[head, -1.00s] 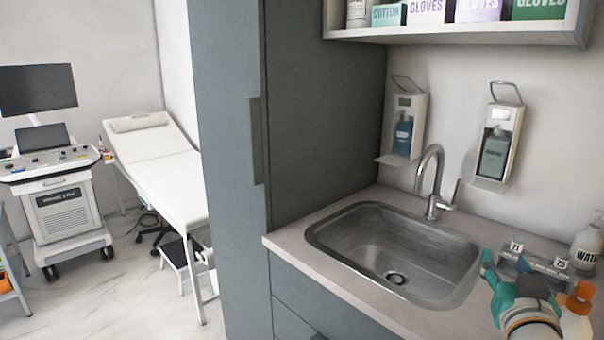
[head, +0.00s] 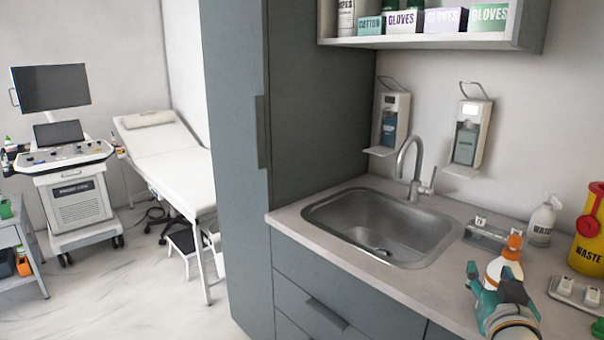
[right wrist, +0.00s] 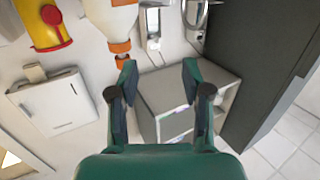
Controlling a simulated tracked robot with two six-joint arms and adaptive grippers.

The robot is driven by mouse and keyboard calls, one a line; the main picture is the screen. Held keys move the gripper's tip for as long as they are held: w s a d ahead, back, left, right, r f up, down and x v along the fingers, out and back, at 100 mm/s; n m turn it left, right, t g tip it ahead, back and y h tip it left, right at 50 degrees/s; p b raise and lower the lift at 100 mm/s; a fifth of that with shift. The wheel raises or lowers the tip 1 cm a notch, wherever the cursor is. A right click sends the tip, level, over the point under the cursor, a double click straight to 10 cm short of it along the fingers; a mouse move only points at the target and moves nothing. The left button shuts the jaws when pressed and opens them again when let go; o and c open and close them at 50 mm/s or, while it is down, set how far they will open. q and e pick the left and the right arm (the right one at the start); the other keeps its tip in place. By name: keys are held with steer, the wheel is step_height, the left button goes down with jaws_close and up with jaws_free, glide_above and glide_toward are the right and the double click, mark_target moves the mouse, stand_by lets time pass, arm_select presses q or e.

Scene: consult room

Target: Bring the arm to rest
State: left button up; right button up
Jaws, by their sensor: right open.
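My right gripper (head: 490,280) is low at the right of the head view, over the front of the counter (head: 440,288). In the right wrist view its two fingers (right wrist: 159,78) stand apart with nothing between them. A white bottle with an orange cap (head: 507,263) stands just behind the gripper in the head view, its lower part hidden. The head view does not show whether they touch. My left arm and gripper are not in view.
The sink (head: 330,210) and tap (head: 412,165) are left of my gripper. A labelled tray (head: 485,236), a pump bottle (head: 541,222) and a yellow waste container (head: 590,245) stand behind and right. A shelf (head: 425,42) hangs above.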

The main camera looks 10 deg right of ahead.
steer(key=a+f+n+g+y+p, duration=0.2)
steer(key=a+f, duration=0.2)
steer(key=f, duration=0.6)
steer(key=a+f+n+g+y+p, duration=0.15)
steer(key=a+f, duration=0.25)
steer(key=f, duration=0.5)
steer(key=a+f+n+g+y+p, duration=0.1)
steer(key=a+f+g+y, duration=0.25)
steer(key=f, duration=0.65)
steer(key=s+a+f+g+y, duration=0.2)
steer(key=s+a+f+g, duration=0.2)
steer(key=s+a+f, duration=0.3)
steer(key=s+a+f+m+g+y+p, duration=0.1)
steer(key=s+a+f+g+y, duration=0.1)
steer(key=s+a+f, duration=0.5)
steer(key=s+g, duration=0.1)
steer(key=s, duration=0.4)
steer(key=shift+g+y, duration=0.3)
steer(key=shift+g, duration=0.1)
steer(key=shift+f+m, duration=0.1)
steer(key=shift+m, duration=0.15)
